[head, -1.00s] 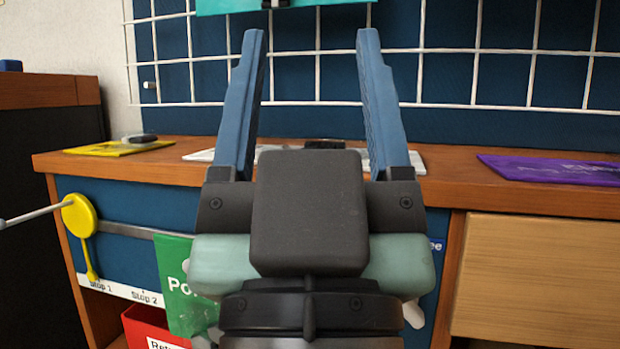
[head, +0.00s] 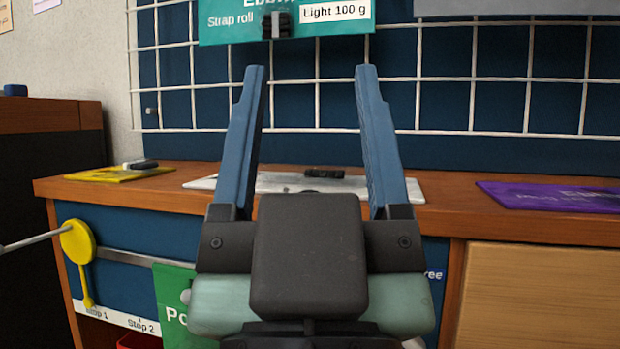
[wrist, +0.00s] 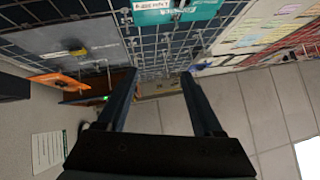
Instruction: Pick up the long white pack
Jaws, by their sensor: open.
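I cannot make out a long white pack for certain in either view. A flat white mat or panel (head: 282,184) lies on the wooden counter behind my fingers, with a small black object (head: 324,173) on it. My gripper (head: 310,72) is open, its two blue fingers pointing up and away in front of the counter, with nothing between them. In the wrist view my gripper (wrist: 158,75) is also open and empty. My gripper body hides part of the counter front and whatever is behind it.
A yellow mat (head: 110,175) with a small dark item is on the counter's left, a purple mat (head: 560,197) on its right. A white wire grid stands behind, with a teal sign (head: 230,22). A yellow disc lever (head: 77,241) and green card (head: 172,290) are on the front.

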